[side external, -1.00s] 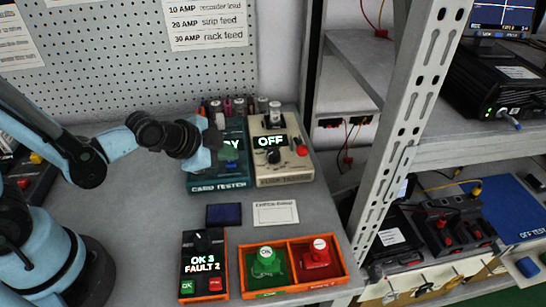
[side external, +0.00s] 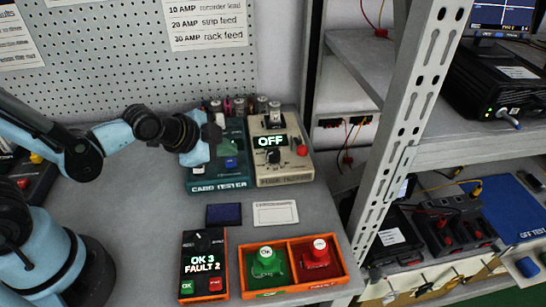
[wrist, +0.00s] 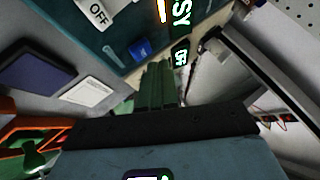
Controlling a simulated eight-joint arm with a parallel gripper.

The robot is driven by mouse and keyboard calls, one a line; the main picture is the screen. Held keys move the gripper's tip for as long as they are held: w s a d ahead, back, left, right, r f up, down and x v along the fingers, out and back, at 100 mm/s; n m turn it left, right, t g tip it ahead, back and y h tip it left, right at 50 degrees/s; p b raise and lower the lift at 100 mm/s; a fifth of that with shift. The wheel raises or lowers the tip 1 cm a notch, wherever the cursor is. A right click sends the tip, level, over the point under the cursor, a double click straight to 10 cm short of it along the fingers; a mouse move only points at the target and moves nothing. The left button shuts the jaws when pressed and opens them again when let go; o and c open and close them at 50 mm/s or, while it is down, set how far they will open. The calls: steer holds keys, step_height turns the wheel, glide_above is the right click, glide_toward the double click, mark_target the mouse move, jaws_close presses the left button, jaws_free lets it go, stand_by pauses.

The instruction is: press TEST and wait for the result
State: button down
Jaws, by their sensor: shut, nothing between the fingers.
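The teal card tester (side external: 218,182) stands at the back of the bench. A blue button (side external: 231,162) shows on its top, and also in the wrist view (wrist: 139,49); I cannot read a TEST label on it. In the wrist view the tester's display (wrist: 181,14) shows green letters ending in "SY", cut off by the frame edge, beside an orange lit strip. In the side view my gripper (side external: 213,137) is over the tester's left part and hides some of it. In the wrist view its green fingers (wrist: 160,86) are shut and empty, apart from the button.
A cream tester (side external: 286,180) reading "OFF" stands to the right. In front are a counter box (side external: 204,263) reading "OK 3 FAULT 2", an orange two-part tray (side external: 294,293) with green and red parts, a dark blue card (side external: 223,214) and a white label. A metal rack post (side external: 400,130) rises at right.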

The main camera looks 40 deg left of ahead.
mark_target(227, 163)
stand_by(0.3)
steer(key=shift+r, duration=2.55)
steer(key=s+a+r+n+g+y, duration=0.1)
steer(key=s+a+n, duration=0.4)
steer(key=n, duration=0.5)
steer(key=shift+s+a+r+n+g, duration=0.15)
steer(key=shift+s+r+n+g, duration=0.35)
steer(key=shift+s, duration=0.6)
